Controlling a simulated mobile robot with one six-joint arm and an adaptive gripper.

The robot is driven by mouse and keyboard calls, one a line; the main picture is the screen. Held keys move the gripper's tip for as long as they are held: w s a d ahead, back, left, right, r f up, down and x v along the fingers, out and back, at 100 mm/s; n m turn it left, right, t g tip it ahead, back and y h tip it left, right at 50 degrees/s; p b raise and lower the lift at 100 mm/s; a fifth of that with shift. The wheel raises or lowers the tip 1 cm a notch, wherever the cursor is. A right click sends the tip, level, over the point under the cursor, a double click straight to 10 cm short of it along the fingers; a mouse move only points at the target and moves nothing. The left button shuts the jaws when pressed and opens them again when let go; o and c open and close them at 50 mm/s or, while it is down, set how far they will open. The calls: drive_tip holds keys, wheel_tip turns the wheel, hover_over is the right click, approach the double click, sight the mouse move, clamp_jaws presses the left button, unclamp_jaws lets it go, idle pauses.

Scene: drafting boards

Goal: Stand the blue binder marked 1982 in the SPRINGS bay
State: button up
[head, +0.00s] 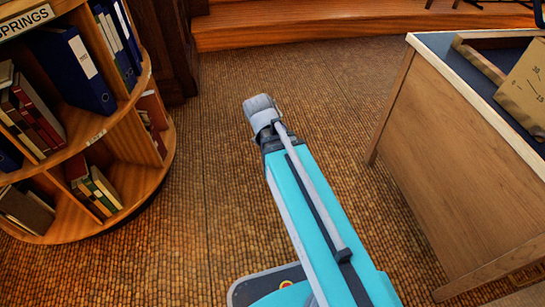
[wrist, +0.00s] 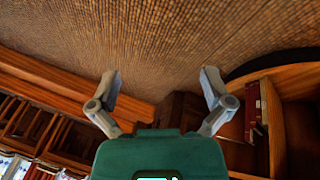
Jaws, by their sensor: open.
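The SPRINGS label (head: 24,19) is on the upper edge of a round wooden bookcase at the left of the head view. Under it, a large blue binder (head: 72,68) with a white spine label leans in the bay; I cannot read any year on it. More blue binders (head: 118,42) stand in the bay to the right. I cannot tell which binder is marked 1982. My gripper (wrist: 160,76) is open and empty in the wrist view, its two fingers wide apart over the bare floor. In the head view my arm reaches forward over the floor, apart from the bookcase.
A wooden step (head: 300,25) crosses the back. The woven floor (head: 215,200) between is clear.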

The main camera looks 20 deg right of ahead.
drive_tip(key=s+f+m+g+y, duration=0.1)
drive_tip(key=s+m+g+y, duration=0.1)
drive_tip(key=s, duration=0.6)
drive_tip(key=shift+s+a+f+m+g, duration=0.2)
drive_tip(key=shift+a+m+g, duration=0.1)
drive_tip(key=shift+m+g, duration=0.55)
drive_tip(key=shift+r, duration=0.1)
wheel_tip(320, 180, up, 40)
drive_tip(key=p, duration=3.9)
drive_tip(key=shift+f+p, duration=0.2)
drive_tip(key=shift+p, duration=0.15)
